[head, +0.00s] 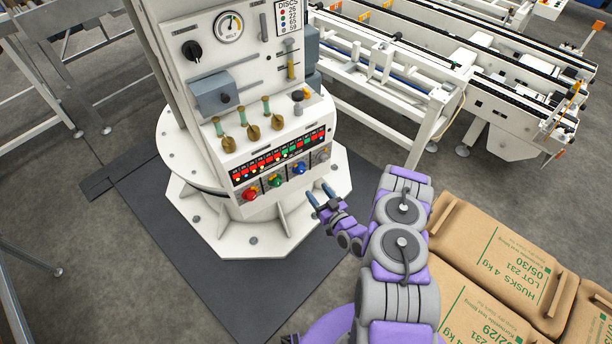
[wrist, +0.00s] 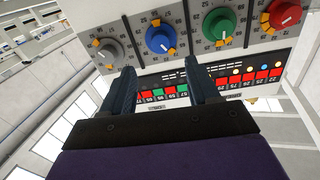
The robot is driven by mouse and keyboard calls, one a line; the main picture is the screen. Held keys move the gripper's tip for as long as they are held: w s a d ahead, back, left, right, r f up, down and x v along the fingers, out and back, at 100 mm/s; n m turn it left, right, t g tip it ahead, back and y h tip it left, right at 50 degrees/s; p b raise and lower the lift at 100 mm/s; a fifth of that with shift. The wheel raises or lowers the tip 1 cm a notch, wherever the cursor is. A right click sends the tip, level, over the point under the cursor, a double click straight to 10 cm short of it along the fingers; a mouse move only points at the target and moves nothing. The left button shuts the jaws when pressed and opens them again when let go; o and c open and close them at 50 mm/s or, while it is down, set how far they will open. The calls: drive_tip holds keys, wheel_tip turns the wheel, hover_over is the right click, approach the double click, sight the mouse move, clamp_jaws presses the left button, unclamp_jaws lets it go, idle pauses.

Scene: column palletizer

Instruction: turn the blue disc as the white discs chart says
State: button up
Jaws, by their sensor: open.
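The blue disc (head: 299,168) is a round knob on the low front panel of the white column, between the green disc (head: 275,181) and the grey disc (head: 322,155). The white discs chart (head: 293,17) is high on the column; its small figures look like 26, 22, 69 and 59 beside coloured dots. My gripper (head: 319,192) is open and empty, apart from the panel, just below and right of the blue disc. In the wrist view the blue disc (wrist: 160,38) shows upside down beyond the gap between my fingertips (wrist: 160,66). Its scale figures are too small to read surely.
The red disc (head: 249,193) is at the row's left end. A strip of lit indicators (head: 280,154) and brass-coloured levers (head: 253,131) are above the discs. Cardboard-coloured sacks (head: 490,240) lie at right, and a white conveyor (head: 400,75) stands behind. Dark mat (head: 220,290) in front is clear.

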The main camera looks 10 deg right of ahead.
sight(303, 172)
drive_tip(key=b+x, duration=0.2)
drive_tip(key=x, duration=0.8)
drive_tip(key=shift+w+a+b, duration=0.1)
drive_tip(key=shift+b, duration=0.25)
drive_tip(key=c, duration=1)
drive_tip(key=shift+c, duration=0.2)
drive_tip(key=shift+p, duration=0.5)
drive_tip(key=n+p, duration=0.1)
drive_tip(key=p, duration=0.1)
drive_tip(key=n+p, duration=0.1)
drive_tip(key=p, duration=0.1)
drive_tip(key=shift+r+n, duration=0.2)
drive_tip(key=shift+n, duration=0.2)
drive_tip(key=n+p, duration=0.3)
drive_tip(key=p, duration=0.1)
drive_tip(key=shift+f+p, duration=0.15)
drive_tip(key=shift+p, duration=0.2)
